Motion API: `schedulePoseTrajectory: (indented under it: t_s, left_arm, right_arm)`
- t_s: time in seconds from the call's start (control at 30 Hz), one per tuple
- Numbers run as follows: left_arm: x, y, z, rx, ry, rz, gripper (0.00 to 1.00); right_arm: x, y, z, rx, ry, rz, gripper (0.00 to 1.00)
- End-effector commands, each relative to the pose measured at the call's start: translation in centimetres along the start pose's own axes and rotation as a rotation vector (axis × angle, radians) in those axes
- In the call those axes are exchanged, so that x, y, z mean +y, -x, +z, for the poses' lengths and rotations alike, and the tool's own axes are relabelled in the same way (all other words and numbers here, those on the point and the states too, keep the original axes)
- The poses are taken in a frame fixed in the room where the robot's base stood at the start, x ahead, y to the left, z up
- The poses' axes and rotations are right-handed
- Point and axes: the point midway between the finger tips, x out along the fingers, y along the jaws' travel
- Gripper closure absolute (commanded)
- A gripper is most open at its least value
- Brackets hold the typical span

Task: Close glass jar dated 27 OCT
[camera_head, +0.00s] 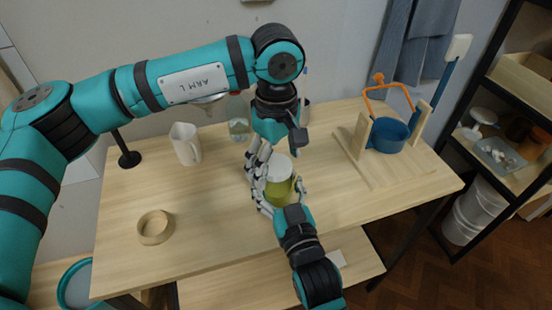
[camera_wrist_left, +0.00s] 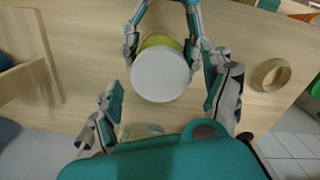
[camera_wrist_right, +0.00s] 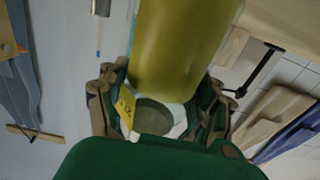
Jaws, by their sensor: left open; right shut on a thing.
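A glass jar with yellow-green contents (camera_head: 279,191) stands over the middle of the table; its yellow label (camera_wrist_right: 126,104) shows in the right wrist view, with the writing too blurred to read fully. A round white lid (camera_wrist_left: 160,75) covers its top; I cannot tell whether it is fully seated. My right gripper (camera_wrist_left: 161,50) is shut on the jar's body from the front. My left gripper (camera_wrist_left: 166,97) is above, open, with its fingers spread on either side of the lid and apart from it. In the head view its fingers partly hide the jar.
A white mug (camera_head: 185,145) and a clear glass vessel (camera_head: 239,127) stand at the back. A wooden ring (camera_head: 154,227) lies front left. A wooden stand (camera_head: 385,170) with a blue pot (camera_head: 388,135) is at the right. The table between the ring and jar is clear.

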Motion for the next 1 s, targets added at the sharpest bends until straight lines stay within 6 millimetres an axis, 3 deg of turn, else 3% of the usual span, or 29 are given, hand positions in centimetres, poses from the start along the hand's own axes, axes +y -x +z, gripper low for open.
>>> schedulePoseTrajectory:
  t_s: [0.13,0.27,0.7,1.0]
  left_arm:
    - [0.0,0.4,0.0,0.000,0.000,0.001,0.17]
    - [0.1,2.0,0.0,0.001,0.001,0.002,0.17]
    - [0.1,10.5,0.0,0.001,0.001,0.001,0.17]
    - [0.0,12.0,0.0,0.000,0.000,-0.001,0.17]
  right_arm:
    - [0.0,0.0,0.0,-0.001,-0.001,0.000,1.00]
    - [0.0,0.0,0.0,-0.001,-0.001,0.000,1.00]
    - [0.0,0.0,0.0,-0.001,-0.001,0.000,1.00]
    - [0.0,0.0,0.0,-0.001,-0.001,0.000,1.00]
